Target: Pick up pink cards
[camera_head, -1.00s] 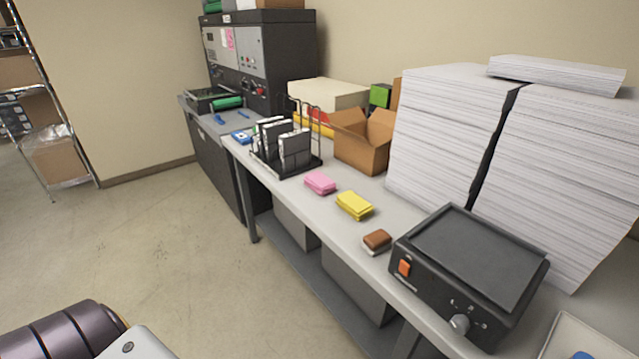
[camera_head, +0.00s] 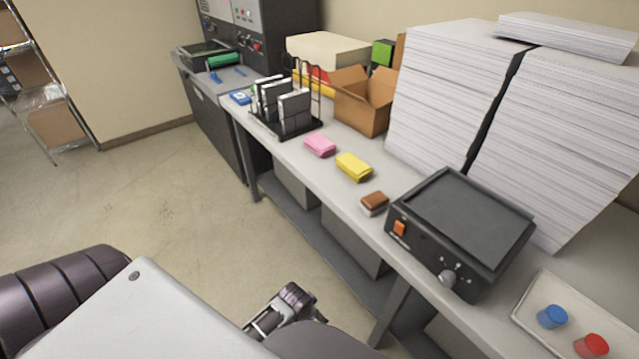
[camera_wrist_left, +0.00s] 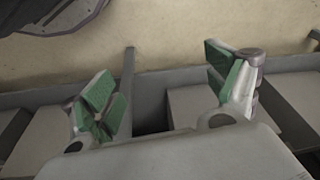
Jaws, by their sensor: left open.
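The pink cards (camera_head: 320,145) lie as a small stack near the front edge of the grey table (camera_head: 290,158), between the black rack and a yellow stack. My left gripper shows in the wrist view (camera_wrist_left: 160,82) with its two green-padded fingers spread wide and nothing between them. The pink cards do not show in that view. In the head view my left arm comes in at the bottom left, low in front of the table and well short of the cards. My right gripper is not in view.
Yellow cards (camera_head: 354,166) and a brown-topped block (camera_head: 374,203) lie to the right of the pink stack. A black rack (camera_head: 287,128) stands to its left, with an open cardboard box (camera_head: 362,112) behind. A black device (camera_head: 462,225) and tall paper piles (camera_head: 445,95) fill the right.

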